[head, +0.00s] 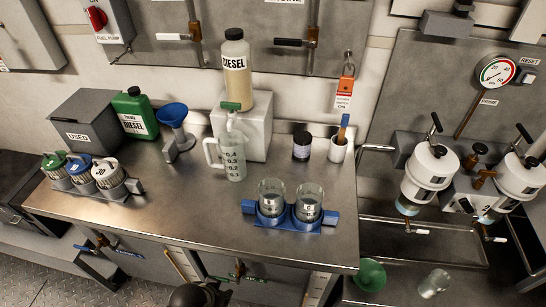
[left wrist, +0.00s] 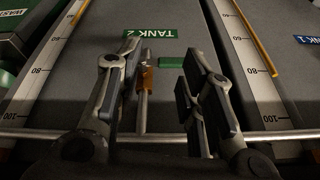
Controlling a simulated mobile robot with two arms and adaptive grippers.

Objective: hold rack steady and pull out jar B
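A blue rack (head: 248,207) stands near the front right of the steel bench. It holds two glass jars side by side, a left jar (head: 271,190) and a right jar (head: 309,196). Both carry white labels whose letters are too small to read surely, so I cannot tell which is jar B. My left gripper (head: 200,293) shows dark at the bottom edge of the head view, below the bench front and away from the rack. In the left wrist view, its fingers (left wrist: 163,75) are apart with nothing held between them. My right gripper is not in view.
A measuring jug (head: 231,155), a blue funnel (head: 174,115) and a dark-lidded jar (head: 302,145) stand behind the rack. A filter holder (head: 118,191) is at the left. The front middle of the bench is clear. The left wrist view shows the TANK 2 front (left wrist: 150,34) and a pipe.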

